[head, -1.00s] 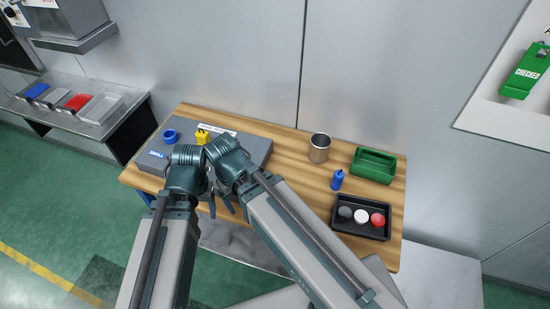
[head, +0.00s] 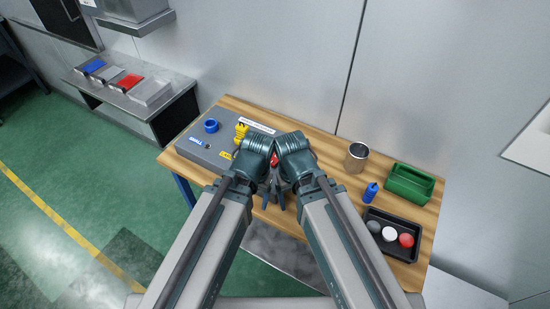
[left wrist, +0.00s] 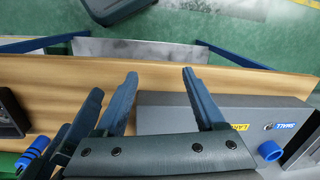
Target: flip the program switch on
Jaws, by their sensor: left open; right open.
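I cannot make out a program switch in either view. A grey cabinet (head: 130,20) is cut off at the top left of the head view. My right gripper (head: 281,203) is open and empty near the table's front edge, beside the grey box on the table. My left gripper (left wrist: 160,82) is open in the left wrist view, with nothing between its fingers, above the wooden table edge. In the head view the two grippers are close together and their fingers partly overlap.
The wooden table (head: 318,145) carries a grey box (head: 215,147) with a blue ring and yellow part, a metal cup (head: 356,157), a green bin (head: 409,183), a blue bottle (head: 371,192) and a black tray (head: 376,218). A side bench (head: 150,108) holds coloured trays. Green floor is free at left.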

